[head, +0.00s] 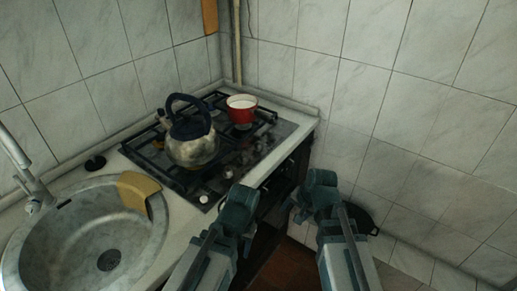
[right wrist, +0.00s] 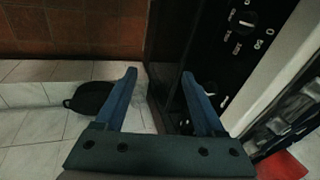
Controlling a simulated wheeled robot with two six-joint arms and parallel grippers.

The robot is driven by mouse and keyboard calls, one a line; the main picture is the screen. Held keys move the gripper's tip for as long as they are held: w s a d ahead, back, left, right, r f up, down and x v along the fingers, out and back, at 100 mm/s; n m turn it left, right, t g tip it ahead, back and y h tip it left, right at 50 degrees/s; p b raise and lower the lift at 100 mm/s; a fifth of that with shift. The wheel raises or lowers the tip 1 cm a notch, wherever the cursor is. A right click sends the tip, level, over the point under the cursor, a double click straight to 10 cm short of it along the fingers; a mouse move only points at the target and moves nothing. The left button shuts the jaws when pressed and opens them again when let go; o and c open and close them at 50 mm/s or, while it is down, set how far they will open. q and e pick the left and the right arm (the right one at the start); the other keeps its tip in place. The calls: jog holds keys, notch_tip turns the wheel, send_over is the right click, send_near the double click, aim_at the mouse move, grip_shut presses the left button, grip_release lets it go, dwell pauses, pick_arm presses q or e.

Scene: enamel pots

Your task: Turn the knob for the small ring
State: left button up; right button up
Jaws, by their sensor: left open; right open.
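The dark hob (head: 150,165) is set in the counter, with small knobs along its front edge; a pale one (head: 203,198) is nearest me. In the right wrist view a dark front panel (right wrist: 215,45) with white markings carries a black knob (right wrist: 246,21). A second knob (right wrist: 218,98) is partly hidden by a finger. I cannot tell which knob serves the small ring. My right gripper (head: 316,192) is open and empty before the cooker front; its fingers show in the right wrist view (right wrist: 159,78). My left gripper (head: 238,208) is open and empty at the counter's front edge.
A steel kettle (head: 192,140) and a red pot (head: 241,108) stand on the hob. A round sink (head: 85,240) with a tan board (head: 138,193) on its rim is at left. A black pan (head: 362,218) lies low at right. Tiled walls close the back and right.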

jog(key=w+a+r+m+t+y, duration=0.3)
jog(key=w+r+m+t, duration=0.1)
jog(key=w+m, duration=0.5)
jog(key=m+t+y, duration=0.1)
jog(key=m+t, duration=0.4)
jog(key=m, duration=1)
send_near(260, 144)
jog(key=shift+g, duration=0.3)
jog(key=b+x, duration=0.5)
jog(key=x, duration=0.5)
jog(key=shift+w+r, duration=0.1)
jog(key=shift+w, duration=0.05)
jog(key=shift+w+a+b, duration=0.3)
jog(key=shift+w+b, duration=0.05)
jog(key=shift+w, duration=0.15)
jog(key=shift+n+y, duration=0.3)
grip_shut()
